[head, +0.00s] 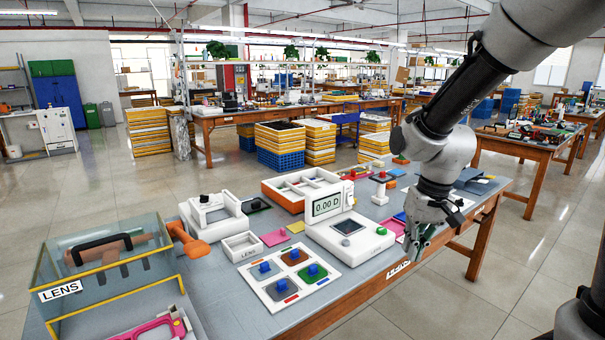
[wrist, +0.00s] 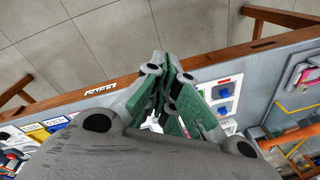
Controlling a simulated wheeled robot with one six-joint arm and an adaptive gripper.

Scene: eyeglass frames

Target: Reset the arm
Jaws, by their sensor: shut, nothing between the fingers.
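My arm comes in from the top right in the head view and bends down over the right part of the table (head: 235,305). My gripper (head: 413,258) hangs near the table's front edge, pointing down. In the wrist view my gripper (wrist: 168,62) has its green-padded fingers together at the tips, with nothing between them. It is clear of the objects on the table as far as I can tell.
A lens meter (head: 348,228) reading 0.00 D stands left of my gripper. Near it are a white board with coloured pads (head: 290,274), a divided tray (head: 300,186), and a clear LENS box (head: 105,265). Open floor (head: 470,300) lies in front of the table.

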